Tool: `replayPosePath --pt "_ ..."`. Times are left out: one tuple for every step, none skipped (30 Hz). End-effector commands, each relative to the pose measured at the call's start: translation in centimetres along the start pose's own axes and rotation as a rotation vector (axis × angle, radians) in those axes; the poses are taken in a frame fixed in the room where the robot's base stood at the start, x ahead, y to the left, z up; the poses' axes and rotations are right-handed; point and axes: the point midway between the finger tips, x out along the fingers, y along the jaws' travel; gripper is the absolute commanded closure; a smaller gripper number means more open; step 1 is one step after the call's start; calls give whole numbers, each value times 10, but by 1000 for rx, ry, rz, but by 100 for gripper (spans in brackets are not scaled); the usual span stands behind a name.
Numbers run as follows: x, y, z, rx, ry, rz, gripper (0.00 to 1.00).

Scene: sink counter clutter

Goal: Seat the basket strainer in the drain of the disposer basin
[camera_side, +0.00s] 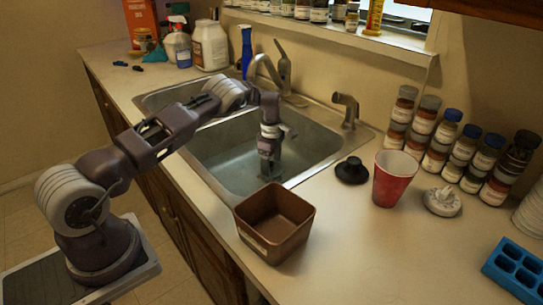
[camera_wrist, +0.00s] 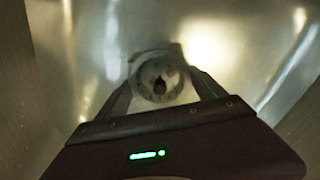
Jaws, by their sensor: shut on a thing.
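My gripper (camera_side: 268,172) is down inside the near, larger steel basin (camera_side: 225,160), close above its floor. In the wrist view my gripper (camera_wrist: 163,88) has its two fingers closed on the sides of a round, pale grey piece with a dark centre, which I take to be the basket strainer (camera_wrist: 147,76). In the side view the strainer is too small and dark to make out at the fingertips. The drain is not clearly visible; the strainer and fingers cover the area. I cannot tell whether the strainer touches the drain or the basin floor.
A second basin (camera_side: 165,98) lies beyond. A brown square bin (camera_side: 272,236) stands at the basin's near edge. A black stopper-like piece (camera_side: 352,171), red cup (camera_side: 394,180) and white knobbed piece (camera_side: 442,201) sit right of the sink. The faucet (camera_side: 266,66) rises behind.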

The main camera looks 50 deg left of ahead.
Motion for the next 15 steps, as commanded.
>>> replayPosePath --pt "4 0 0 0 0 -1 60" --pt "6 0 0 0 0 0 60" --pt "8 0 0 0 0 1 60" --pt "9 0 0 0 0 1 60" --pt "10 0 0 0 0 1 60" --pt "11 0 0 0 0 1 60" --pt "11 0 0 0 0 1 60" --pt "12 0 0 0 0 1 60" --pt "12 0 0 0 0 1 60" --pt "11 0 0 0 0 1 60" --pt "11 0 0 0 0 1 60" --pt "11 0 0 0 0 1 60" --pt "11 0 0 0 0 1 60" --pt "11 0 0 0 0 1 60" --pt "11 0 0 0 0 1 60"
